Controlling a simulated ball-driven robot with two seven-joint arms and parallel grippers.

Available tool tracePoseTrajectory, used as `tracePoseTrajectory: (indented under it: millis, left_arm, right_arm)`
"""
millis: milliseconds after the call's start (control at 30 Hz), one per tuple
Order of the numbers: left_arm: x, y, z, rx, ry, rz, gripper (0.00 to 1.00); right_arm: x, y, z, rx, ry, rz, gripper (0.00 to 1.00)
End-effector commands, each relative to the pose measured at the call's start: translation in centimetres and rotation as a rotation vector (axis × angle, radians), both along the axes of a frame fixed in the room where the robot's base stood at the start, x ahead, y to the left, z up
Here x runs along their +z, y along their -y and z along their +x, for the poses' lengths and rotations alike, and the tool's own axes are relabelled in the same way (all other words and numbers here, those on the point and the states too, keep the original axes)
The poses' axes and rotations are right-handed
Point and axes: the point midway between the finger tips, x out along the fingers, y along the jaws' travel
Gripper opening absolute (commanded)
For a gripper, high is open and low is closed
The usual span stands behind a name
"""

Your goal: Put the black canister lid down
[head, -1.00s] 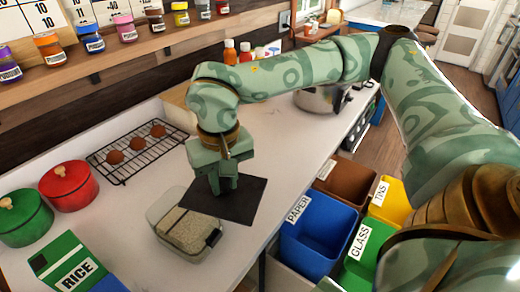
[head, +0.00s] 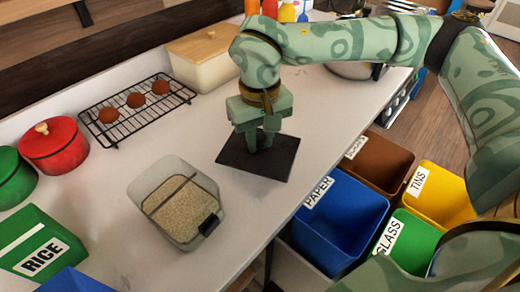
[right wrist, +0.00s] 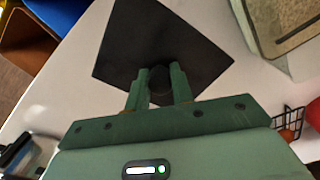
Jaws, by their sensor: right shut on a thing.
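The black canister lid (head: 262,165) is a flat dark square with a round knob. My right gripper (head: 258,140) is shut on its knob. The right wrist view shows the lid (right wrist: 195,50) beyond my right gripper (right wrist: 159,85), with the knob between the two fingers. The lid is over the counter, and I cannot tell whether it touches the surface. The open clear canister (head: 150,180) with grainy contents stands to the left of the lid in the head view, apart from it. My left gripper is not in view.
A wire rack (head: 140,108) with several brown round items lies behind. Red (head: 55,145) and green (head: 12,178) pots and a RICE box (head: 38,245) stand left. Sorting bins, including a blue one (head: 335,220), sit beyond the counter's right edge. Counter between canister and rack is clear.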

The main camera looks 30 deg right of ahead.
Motion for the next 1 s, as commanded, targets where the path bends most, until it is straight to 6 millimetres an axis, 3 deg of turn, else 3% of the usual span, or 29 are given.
tracePoseTrajectory:
  millis: [33,200,367,533,933,967,1000]
  left_arm:
    - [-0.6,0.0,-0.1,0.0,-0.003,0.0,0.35]
    - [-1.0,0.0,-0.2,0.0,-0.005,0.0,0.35]
    - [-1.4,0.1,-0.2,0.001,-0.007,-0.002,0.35]
    - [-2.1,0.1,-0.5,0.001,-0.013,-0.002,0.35]
    - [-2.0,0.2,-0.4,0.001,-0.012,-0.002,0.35]
    - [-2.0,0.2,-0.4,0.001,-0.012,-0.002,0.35]
    - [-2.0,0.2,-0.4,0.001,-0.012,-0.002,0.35]
  right_arm:
    - [-1.2,0.4,0.6,-0.003,-0.004,0.001,0.01]
    - [-2.7,1.1,1.8,-0.001,0.0,0.001,0.01]
    - [-3.7,1.5,2.6,0.0,0.0,0.001,0.01]
    - [-6.6,1.6,2.7,0.001,-0.002,0.001,0.01]
    - [-7.1,1.6,2.7,0.0,0.001,0.001,0.01]
    - [-7.0,1.6,2.7,0.0,0.001,0.001,0.31]
    - [-7.0,1.6,2.7,0.0,0.001,0.001,0.43]
